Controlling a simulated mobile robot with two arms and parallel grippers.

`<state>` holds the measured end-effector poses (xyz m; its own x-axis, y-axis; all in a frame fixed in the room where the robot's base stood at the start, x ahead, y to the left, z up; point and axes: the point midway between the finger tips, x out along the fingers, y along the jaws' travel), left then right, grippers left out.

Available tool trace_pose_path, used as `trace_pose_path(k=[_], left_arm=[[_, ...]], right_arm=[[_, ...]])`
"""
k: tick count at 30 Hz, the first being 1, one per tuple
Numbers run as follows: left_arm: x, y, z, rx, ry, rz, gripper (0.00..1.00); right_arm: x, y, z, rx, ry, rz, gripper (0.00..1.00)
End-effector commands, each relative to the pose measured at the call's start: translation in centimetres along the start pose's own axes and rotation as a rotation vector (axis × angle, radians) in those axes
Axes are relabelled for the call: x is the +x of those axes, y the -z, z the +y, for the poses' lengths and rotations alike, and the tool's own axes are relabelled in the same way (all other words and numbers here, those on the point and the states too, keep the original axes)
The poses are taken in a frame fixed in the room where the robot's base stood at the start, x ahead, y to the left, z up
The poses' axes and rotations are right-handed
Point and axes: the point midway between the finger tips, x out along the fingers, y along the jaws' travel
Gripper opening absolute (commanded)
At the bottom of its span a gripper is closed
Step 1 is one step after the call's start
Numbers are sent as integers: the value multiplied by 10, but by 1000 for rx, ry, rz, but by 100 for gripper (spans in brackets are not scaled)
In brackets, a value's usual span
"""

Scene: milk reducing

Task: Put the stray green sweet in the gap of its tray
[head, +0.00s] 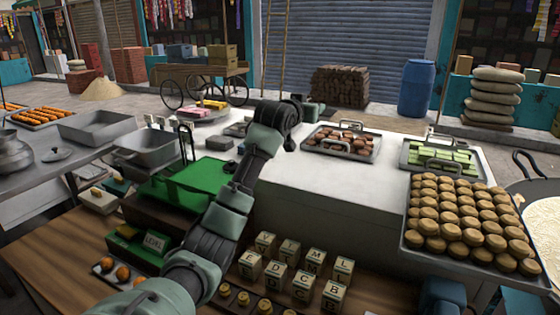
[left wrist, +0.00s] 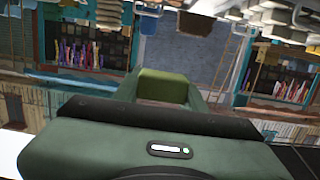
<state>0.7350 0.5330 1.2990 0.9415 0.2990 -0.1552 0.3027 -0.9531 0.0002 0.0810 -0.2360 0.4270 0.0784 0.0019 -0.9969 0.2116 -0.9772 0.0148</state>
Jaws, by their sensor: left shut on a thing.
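My left gripper (head: 314,111) is raised above the white counter, behind the tray of brown sweets as seen from the head. In the left wrist view a green block (left wrist: 165,87), which looks like the stray green sweet, sits at the end of the gripper, which is shut on it. The sweet cannot be made out in the head view. The tray of green sweets (head: 407,163) stands at the right of the counter, right of my left gripper and apart from it. Its handle partly hides the sweets, and I cannot clearly make out the gap.
A tray of brown sweets (head: 340,153) with a raised handle stands left of the green one. A large tray heaped with round biscuits (head: 465,220) is in front of the green tray. Lettered blocks (head: 290,265) stand at the front. The counter's middle (head: 330,190) is clear.

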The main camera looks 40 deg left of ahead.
Motion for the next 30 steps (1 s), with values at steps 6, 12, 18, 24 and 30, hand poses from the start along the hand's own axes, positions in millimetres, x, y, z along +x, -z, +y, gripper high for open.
trace_pose_path(k=[6,12,18,24,30], left_arm=[[8,-60,0,0,0,-6,2],[16,-106,0,-1,0,-4,2],[19,-126,0,-1,1,1,2],[23,-154,0,-2,0,-2,2],[26,-169,0,-1,0,2,2]], right_arm=[[-13,4,1,0,-1,4,63],[-21,5,1,-1,-1,5,63],[-24,10,2,-1,-2,11,63],[-30,11,2,-2,-2,12,63],[-32,11,2,-2,-1,12,63]])
